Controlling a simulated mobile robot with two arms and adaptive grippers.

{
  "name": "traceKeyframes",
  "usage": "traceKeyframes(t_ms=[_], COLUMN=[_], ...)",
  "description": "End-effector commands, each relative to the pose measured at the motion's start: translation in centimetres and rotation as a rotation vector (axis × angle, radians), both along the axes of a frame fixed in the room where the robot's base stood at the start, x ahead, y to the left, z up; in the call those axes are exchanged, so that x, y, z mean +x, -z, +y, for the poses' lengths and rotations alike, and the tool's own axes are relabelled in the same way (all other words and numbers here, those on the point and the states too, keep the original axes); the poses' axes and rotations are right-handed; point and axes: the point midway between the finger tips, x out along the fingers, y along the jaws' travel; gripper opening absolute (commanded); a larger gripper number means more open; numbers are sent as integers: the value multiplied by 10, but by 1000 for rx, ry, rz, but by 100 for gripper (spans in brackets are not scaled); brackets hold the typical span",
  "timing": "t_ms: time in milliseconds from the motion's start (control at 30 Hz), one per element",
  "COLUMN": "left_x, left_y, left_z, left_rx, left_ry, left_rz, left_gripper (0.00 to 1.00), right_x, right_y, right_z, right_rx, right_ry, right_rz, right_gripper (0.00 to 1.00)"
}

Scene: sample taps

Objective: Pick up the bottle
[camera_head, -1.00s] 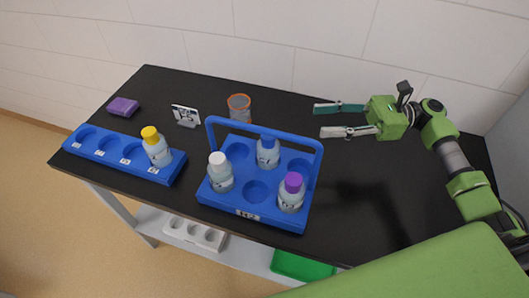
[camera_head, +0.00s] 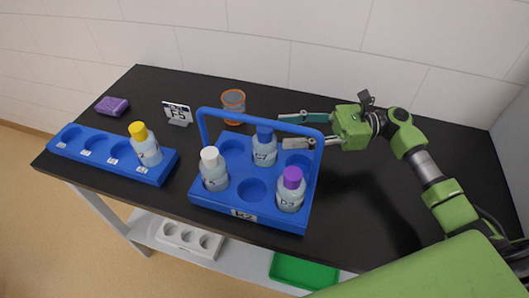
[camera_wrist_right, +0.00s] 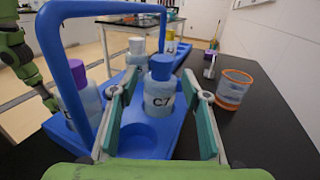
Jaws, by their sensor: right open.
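A blue carrier with a tall handle (camera_head: 210,208) stands on the black table. It holds a blue-capped bottle labelled C7 (camera_head: 264,152), a white-capped bottle (camera_head: 214,172) and a purple-capped bottle (camera_head: 290,192), all upright. A yellow-capped bottle (camera_head: 147,150) stands in the low blue rack (camera_head: 102,160) at left. My right gripper (camera_head: 283,130) is open, its fingertips reaching over the carrier's back right, near the blue-capped bottle. In the right wrist view that bottle (camera_wrist_right: 160,95) appears between the open fingers (camera_wrist_right: 159,84); contact is not visible. My left gripper is not seen.
An orange-rimmed beaker (camera_head: 233,103) stands behind the carrier. A small sign (camera_head: 177,112) and a purple block (camera_head: 112,105) are at the back left. The carrier's handle rises close to my right gripper. The table's right part is clear.

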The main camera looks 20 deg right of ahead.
Motion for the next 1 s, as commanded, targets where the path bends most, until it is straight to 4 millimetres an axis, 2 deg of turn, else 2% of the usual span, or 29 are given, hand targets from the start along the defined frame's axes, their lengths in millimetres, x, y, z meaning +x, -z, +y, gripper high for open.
traceKeyframes(t_ms=[267,533,833,1000], left_x=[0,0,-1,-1], left_y=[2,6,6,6], left_z=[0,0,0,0], left_rx=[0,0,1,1], left_ry=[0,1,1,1], left_rz=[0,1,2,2], left_gripper=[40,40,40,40], right_x=[5,14,15,15], right_y=[-3,-8,-9,-9], right_z=[22,58,63,63], right_rx=[-1,1,-1,-1], right_ry=[-1,0,2,2], right_rz=[-3,-1,1,1], right_gripper=[43,43,43,0])
